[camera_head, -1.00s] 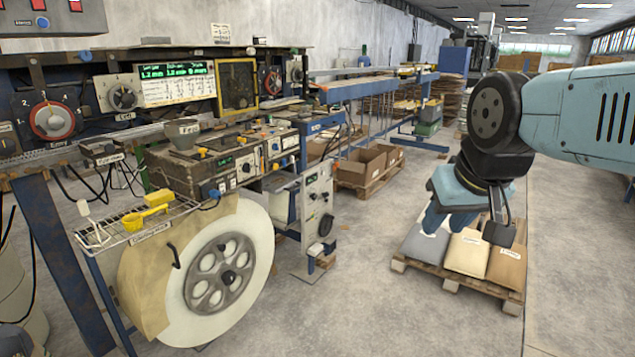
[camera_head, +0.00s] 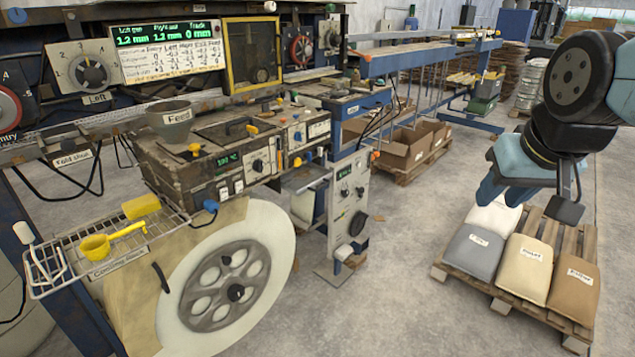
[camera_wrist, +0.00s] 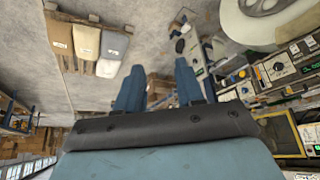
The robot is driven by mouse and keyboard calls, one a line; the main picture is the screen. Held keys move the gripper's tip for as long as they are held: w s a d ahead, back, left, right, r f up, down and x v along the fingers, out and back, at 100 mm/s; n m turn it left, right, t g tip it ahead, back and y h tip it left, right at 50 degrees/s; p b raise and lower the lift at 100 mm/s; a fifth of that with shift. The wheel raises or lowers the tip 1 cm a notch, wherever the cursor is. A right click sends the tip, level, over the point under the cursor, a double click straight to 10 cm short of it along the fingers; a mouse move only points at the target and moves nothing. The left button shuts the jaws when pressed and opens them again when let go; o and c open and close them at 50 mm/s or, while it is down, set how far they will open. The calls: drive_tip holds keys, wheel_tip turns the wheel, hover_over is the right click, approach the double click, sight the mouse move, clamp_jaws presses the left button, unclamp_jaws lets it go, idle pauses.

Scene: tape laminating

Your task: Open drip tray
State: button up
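No part labelled as a drip tray can be picked out for certain. The laminating machine fills the left and middle of the head view, with its feed unit (camera_head: 215,160) bearing a funnel labelled Feed (camera_head: 175,120). A pale box with a sloped grey top (camera_head: 306,182) sits beside a white control cabinet (camera_head: 349,195); I cannot tell if either holds the tray. My gripper (camera_head: 505,192) hangs at the right, over the floor near the sacks and well apart from the machine. In the wrist view my gripper (camera_wrist: 158,70) has its two blue fingers apart, with nothing between them.
A large tape reel (camera_head: 275,240) stands below the feed unit. A wire rack (camera_head: 70,262) holds a yellow scoop (camera_head: 97,246) and a yellow sponge (camera_head: 141,206). A pallet (camera_head: 556,312) with several sacks stands at right.

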drive_tip(key=shift+w+a, duration=0.15)
drive_tip(key=shift+w, duration=0.15)
drive_tip(key=shift+w, duration=0.1)
drive_tip(key=w+a+f+n+t, duration=0.2)
drive_tip(key=w+n, duration=0.1)
drive_tip(key=w, duration=0.9)
drive_tip(key=w+a+f+n+t+y, duration=0.1)
drive_tip(key=w+a+f+n+t, duration=0.15)
drive_tip(key=w, duration=0.85)
drive_tip(key=w+a+f+n+t, duration=0.1)
drive_tip(key=w+n, duration=0.2)
drive_tip(key=w, duration=0.9)
drive_tip(key=w+a+f+n+t+y, duration=0.35)
drive_tip(key=w+a+f+n, duration=0.35)
drive_tip(key=w+f, duration=0.5)
drive_tip(key=s+a+f+n+t+y, duration=0.1)
drive_tip(key=a+f+n+y, duration=0.3)
drive_tip(key=f, duration=0.7)
drive_tip(key=a+f+n+t+y, duration=0.15)
drive_tip(key=a+f+n, duration=0.35)
drive_tip(key=f, duration=0.6)
drive_tip(key=w+a+r+m, duration=0.1)
drive_tip(key=w+a+r, duration=0.1)
drive_tip(key=w+a, duration=0.5)
drive_tip(key=w, duration=0.4)
drive_tip(key=shift+w+a, duration=0.25)
drive_tip(key=shift+m, duration=0.25)
drive_tip(key=shift+c, duration=0.2)
